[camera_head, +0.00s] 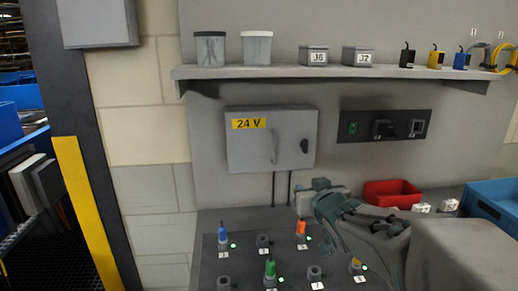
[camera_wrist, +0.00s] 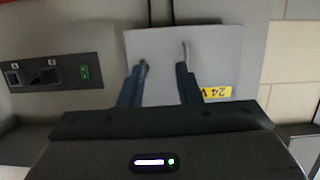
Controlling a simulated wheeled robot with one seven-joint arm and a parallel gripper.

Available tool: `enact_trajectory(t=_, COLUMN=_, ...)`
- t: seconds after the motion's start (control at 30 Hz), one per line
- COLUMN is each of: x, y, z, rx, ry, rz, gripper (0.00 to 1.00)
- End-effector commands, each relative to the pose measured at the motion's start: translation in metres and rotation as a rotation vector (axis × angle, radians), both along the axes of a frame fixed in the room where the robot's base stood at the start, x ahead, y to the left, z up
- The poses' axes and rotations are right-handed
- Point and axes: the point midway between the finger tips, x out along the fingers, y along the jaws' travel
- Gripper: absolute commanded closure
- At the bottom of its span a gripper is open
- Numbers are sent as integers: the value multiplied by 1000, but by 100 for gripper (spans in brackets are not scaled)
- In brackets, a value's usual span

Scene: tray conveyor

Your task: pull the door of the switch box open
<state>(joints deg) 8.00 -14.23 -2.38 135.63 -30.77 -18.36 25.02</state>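The grey switch box (camera_head: 250,155) hangs on the wall below the shelf, with a yellow "24 V" label on its door. Its door looks shut. A curved grey handle (camera_head: 274,147) is on the door's middle, and a dark knob (camera_head: 304,146) is near its right edge. My gripper (camera_head: 318,187) is below and right of the box in the head view. In the wrist view the box (camera_wrist: 165,42) appears upside down, with its handle (camera_wrist: 185,52) beyond one fingertip. My gripper (camera_wrist: 160,75) is open there, its two fingers apart with nothing seen between them.
A shelf (camera_head: 330,72) with jars, small boxes and plugs runs above. A dark socket panel (camera_head: 384,127) is right of the box. Below, a bench holds several coloured plugs, a red bin (camera_head: 392,192) and a blue crate (camera_head: 490,204). Two cables drop from the box.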

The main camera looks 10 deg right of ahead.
Motion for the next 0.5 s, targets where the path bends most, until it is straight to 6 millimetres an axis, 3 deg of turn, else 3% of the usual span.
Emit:
enact_trajectory(t=0.2, x=20, y=11, z=32, rx=30, ry=-188, rz=129, gripper=69)
enact_trajectory(t=0.5, x=29, y=21, z=45, rx=51, ry=-262, rz=201, gripper=69)
